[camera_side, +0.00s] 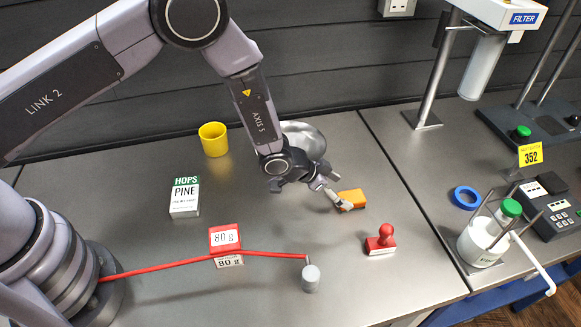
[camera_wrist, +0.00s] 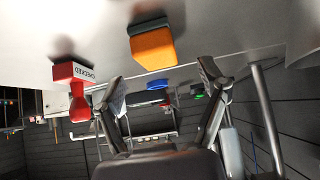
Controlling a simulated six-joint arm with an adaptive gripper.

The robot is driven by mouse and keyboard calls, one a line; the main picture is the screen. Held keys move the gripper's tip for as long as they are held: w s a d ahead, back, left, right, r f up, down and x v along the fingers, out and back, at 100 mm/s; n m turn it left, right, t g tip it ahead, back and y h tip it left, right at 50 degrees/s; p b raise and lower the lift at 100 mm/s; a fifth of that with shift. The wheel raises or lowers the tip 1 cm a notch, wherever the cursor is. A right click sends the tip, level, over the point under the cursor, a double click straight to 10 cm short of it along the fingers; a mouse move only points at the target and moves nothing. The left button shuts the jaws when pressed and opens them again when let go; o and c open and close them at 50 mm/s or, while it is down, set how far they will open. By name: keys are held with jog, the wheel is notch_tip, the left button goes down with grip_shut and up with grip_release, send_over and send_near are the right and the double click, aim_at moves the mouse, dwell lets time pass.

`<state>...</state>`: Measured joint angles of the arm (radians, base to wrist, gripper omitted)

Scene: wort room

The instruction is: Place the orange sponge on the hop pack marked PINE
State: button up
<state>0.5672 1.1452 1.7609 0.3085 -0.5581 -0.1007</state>
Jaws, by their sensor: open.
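The orange sponge (camera_side: 354,197) lies on the grey bench right of centre, just beyond my gripper (camera_side: 339,191). In the wrist view the sponge (camera_wrist: 153,49) shows an orange body with a dark green layer. My gripper (camera_wrist: 160,82) is open there, its fingers spread and nothing between them. The sponge appears ahead of the fingertips, offset toward the top of the picture; I cannot tell if a finger touches it. The hop pack marked PINE (camera_side: 185,198), white with a green HOPS band, stands on the bench left of centre, with its top clear.
A yellow cup (camera_side: 213,139) and a metal bowl (camera_side: 305,138) stand behind. A red stamp (camera_side: 381,239) is near the sponge; a blue ring (camera_side: 466,197) lies farther right.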

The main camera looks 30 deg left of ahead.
aim_at(351, 196)
jog(key=x, duration=0.4)
jog(key=shift+d+f, duration=0.1)
jog(key=shift+d, duration=0.05)
jog(key=c, duration=1.1)
